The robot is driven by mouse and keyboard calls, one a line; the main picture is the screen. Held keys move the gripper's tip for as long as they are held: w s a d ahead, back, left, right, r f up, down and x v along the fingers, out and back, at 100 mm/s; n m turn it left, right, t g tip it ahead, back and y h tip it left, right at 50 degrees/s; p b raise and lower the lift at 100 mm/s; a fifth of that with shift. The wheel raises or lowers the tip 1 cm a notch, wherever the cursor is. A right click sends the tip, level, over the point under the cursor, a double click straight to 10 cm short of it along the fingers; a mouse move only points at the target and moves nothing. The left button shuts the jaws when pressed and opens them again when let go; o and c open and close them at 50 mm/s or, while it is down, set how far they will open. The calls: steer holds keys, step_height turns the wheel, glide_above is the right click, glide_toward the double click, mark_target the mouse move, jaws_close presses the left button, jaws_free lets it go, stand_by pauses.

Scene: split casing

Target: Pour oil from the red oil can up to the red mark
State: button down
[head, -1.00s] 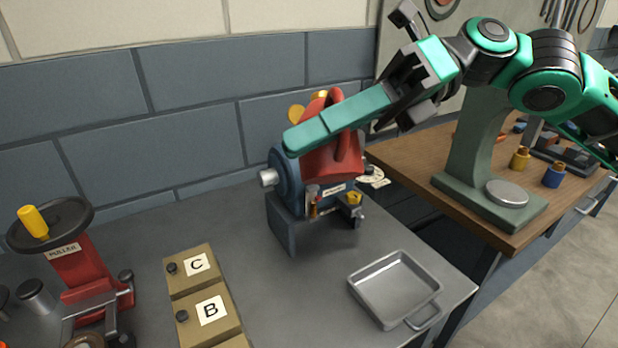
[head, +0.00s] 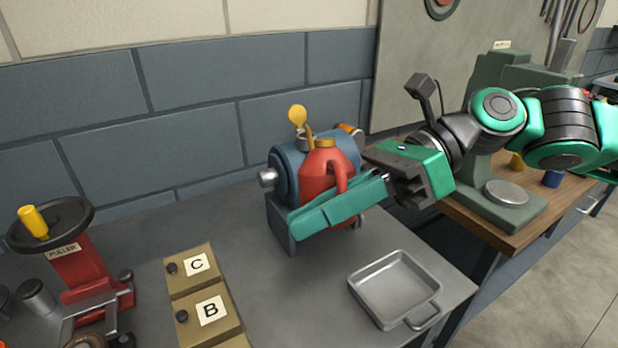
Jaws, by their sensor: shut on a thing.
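The red oil can (head: 317,170) with a yellow cap is in my gripper (head: 312,216) in the head view. My green fingers are shut on it, low on its body and handle. The can looks about upright, in front of the blue casing (head: 286,163) on the grey bench, and hides much of the casing's front. A yellow round piece (head: 297,116) on a thin stem shows above the casing's top. I cannot see the red mark or any oil level. Whether the can touches the bench or casing is unclear.
A metal tray (head: 395,254) lies at the bench's front right. Boxes marked C (head: 183,268) and B (head: 186,303) stand at front left, beside a red puller (head: 77,268). A green press (head: 480,212) stands on the wooden bench at right.

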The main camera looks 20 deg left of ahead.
steer(key=shift+f, duration=0.2)
steer(key=s+d+r+n+t+y, duration=0.1)
steer(key=s+d+r+n, duration=0.1)
steer(key=s+r, duration=0.2)
steer(key=shift+s+d+r+n+t, duration=0.15)
steer(key=shift+d+r+n+t, duration=0.2)
steer(key=shift+r, duration=0.65)
steer(key=shift+a, duration=0.1)
